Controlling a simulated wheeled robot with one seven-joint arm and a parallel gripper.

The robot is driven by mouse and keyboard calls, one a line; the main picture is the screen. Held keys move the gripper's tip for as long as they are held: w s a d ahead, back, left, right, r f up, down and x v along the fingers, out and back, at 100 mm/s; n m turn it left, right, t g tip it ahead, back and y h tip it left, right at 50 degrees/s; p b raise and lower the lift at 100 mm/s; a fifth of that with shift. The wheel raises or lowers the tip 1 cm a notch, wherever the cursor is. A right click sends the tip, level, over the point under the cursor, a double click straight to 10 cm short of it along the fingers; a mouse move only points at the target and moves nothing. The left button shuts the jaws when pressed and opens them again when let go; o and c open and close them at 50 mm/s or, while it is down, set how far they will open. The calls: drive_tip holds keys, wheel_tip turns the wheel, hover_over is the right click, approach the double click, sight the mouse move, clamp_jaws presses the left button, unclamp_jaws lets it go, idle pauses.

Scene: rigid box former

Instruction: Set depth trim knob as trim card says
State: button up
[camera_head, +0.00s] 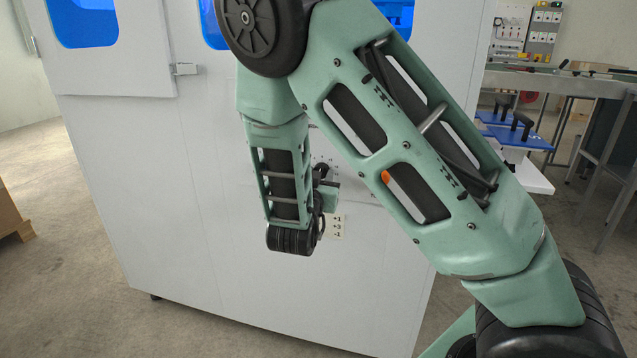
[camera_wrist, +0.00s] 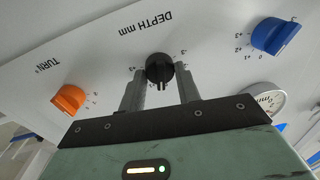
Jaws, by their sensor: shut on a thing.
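The depth trim knob (camera_wrist: 160,67) is black and sits on the white panel under the upside-down words DEPTH mm in the wrist view. My gripper (camera_wrist: 161,82) has a finger on each side of it and is shut on it. Small scale marks, with +3 at left and -3 at right, show around the knob; its exact setting is hard to read. In the head view my gripper (camera_head: 327,190) is at the machine's front, largely behind my arm, and the knob is hidden. A small cream card (camera_head: 339,227) with dark marks, perhaps the trim card, is too small to read.
An orange knob (camera_wrist: 68,98) marked TURN° is to the left and a blue knob (camera_wrist: 275,36) to the right. A round gauge (camera_wrist: 268,103) is below the blue one. The white machine cabinet (camera_head: 210,290) fills the middle; a bench (camera_head: 560,82) stands at right.

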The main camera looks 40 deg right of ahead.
drive_tip(key=m+b, duration=0.6)
drive_tip(key=b, duration=0.1)
drive_tip(key=m+h+b, duration=0.1)
drive_tip(key=m+b, duration=1.2)
drive_tip(key=shift+f+g+b, duration=0.3)
drive_tip(key=shift+g+b, duration=0.05)
drive_tip(key=shift+g, duration=0.05)
drive_tip(key=shift+r, duration=0.1)
drive_tip(key=o, duration=1)
drive_tip(key=p+v, duration=0.3)
drive_tip(key=v, duration=1.4)
drive_tip(key=shift+a+f+p, duration=0.2)
drive_tip(key=shift+a+p, duration=0.1)
drive_tip(key=shift+p, duration=0.1)
drive_tip(key=shift+w, duration=0.1)
